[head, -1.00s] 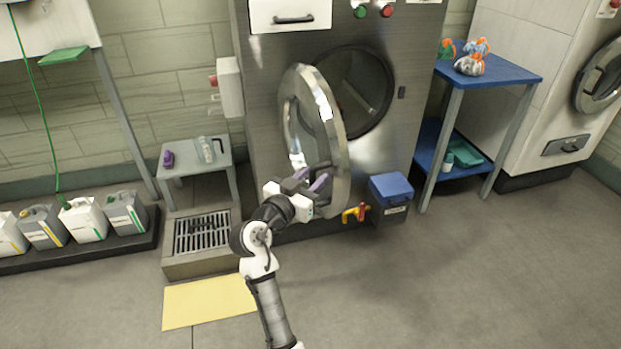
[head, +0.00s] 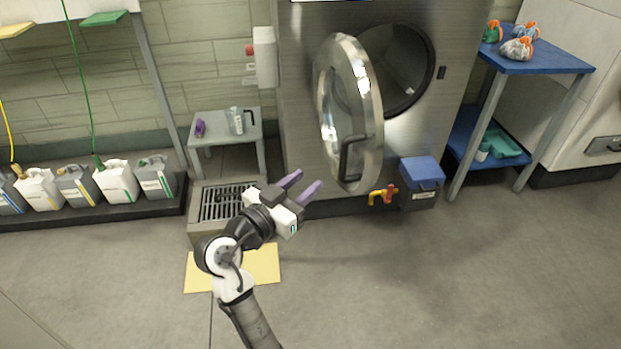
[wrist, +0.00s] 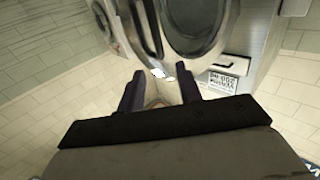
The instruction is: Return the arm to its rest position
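My gripper (head: 303,189) is at the end of my arm, in front of the large steel washing machine and to the lower left of its open round door (head: 350,115). Its two purple fingers are apart with nothing between them. In the wrist view the open fingers (wrist: 160,92) also show, with the floor and part of the machine beyond them. The gripper is clear of the door and its black handle (head: 352,158).
A small grey table (head: 225,125) with a purple item and a clear bottle stands behind my arm. A floor drain (head: 222,203) and yellow mat (head: 262,268) lie below. A blue box (head: 421,175) and red-yellow valve (head: 383,194) are right. Open floor lies at lower right.

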